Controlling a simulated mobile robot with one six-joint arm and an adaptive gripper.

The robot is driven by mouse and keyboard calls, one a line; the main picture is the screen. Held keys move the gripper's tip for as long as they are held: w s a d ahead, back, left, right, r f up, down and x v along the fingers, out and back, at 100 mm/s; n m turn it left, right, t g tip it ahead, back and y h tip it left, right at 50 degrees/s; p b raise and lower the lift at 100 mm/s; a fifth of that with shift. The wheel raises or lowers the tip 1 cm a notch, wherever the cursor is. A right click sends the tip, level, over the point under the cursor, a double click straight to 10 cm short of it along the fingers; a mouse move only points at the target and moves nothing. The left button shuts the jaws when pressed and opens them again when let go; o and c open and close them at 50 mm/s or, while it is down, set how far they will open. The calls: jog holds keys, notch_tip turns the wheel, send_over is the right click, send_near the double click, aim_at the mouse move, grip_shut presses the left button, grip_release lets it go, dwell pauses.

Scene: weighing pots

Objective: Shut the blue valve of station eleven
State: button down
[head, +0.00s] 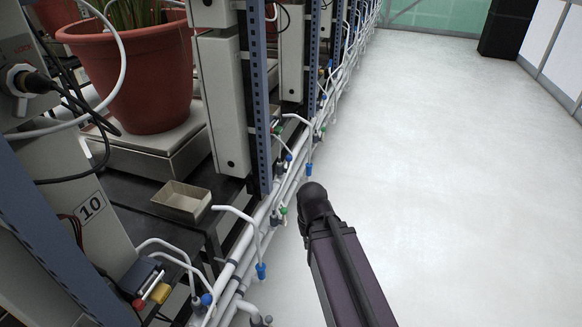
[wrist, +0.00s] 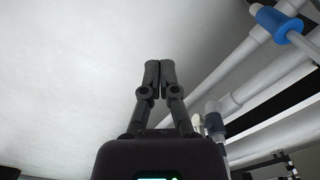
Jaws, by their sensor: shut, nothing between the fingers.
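In the wrist view my gripper (wrist: 158,75) is shut and empty, its fingertips together in front of pale floor. A blue fitting (wrist: 280,24) with a light handle or tube sits on the white pipes at the upper right, apart from the fingers. I cannot tell which station it belongs to. In the head view several small blue parts show along the pipes: one low near station 10 (head: 207,299), one hanging from a white tube (head: 261,271), one farther back (head: 308,170). No number eleven is readable. The fingers do not show in the head view.
The station plate 10 (head: 90,206) is at the left. A potted plant (head: 145,80) stands on a scale, and an open tray (head: 181,201) sits on the bench. Green fittings (head: 284,211) and blue uprights (head: 258,100) line the rack.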

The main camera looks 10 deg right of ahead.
jog(key=c, duration=0.9)
grip_release()
jog(key=o, duration=0.3)
jog(key=shift+w+r, duration=0.2)
jog(key=shift+o, duration=0.7)
jog(key=w+d+r+n+g+y+p, duration=0.1)
jog(key=w+r+n+y+p, duration=0.1)
jog(key=w+r+n+p, duration=0.9)
jog(key=w+p, duration=0.1)
jog(key=w, duration=0.2)
jog(key=shift+r, duration=0.4)
jog(key=n+g+y+p, duration=0.1)
jog(key=n+y+p, duration=0.1)
jog(key=n+p, duration=0.85)
send_near(289, 159)
jog(key=v, duration=0.2)
jog(key=shift+w+d+r+n, duration=0.4)
jog(key=shift+w+r+n, duration=0.15)
jog(key=shift+w+n, duration=0.25)
jog(key=shift+s+f, duration=0.1)
jog(key=shift+f, duration=0.1)
jog(key=b+x, duration=1.2)
jog(key=x, duration=0.1)
jog(key=shift+a+f, duration=0.15)
jog(key=shift+f, duration=0.1)
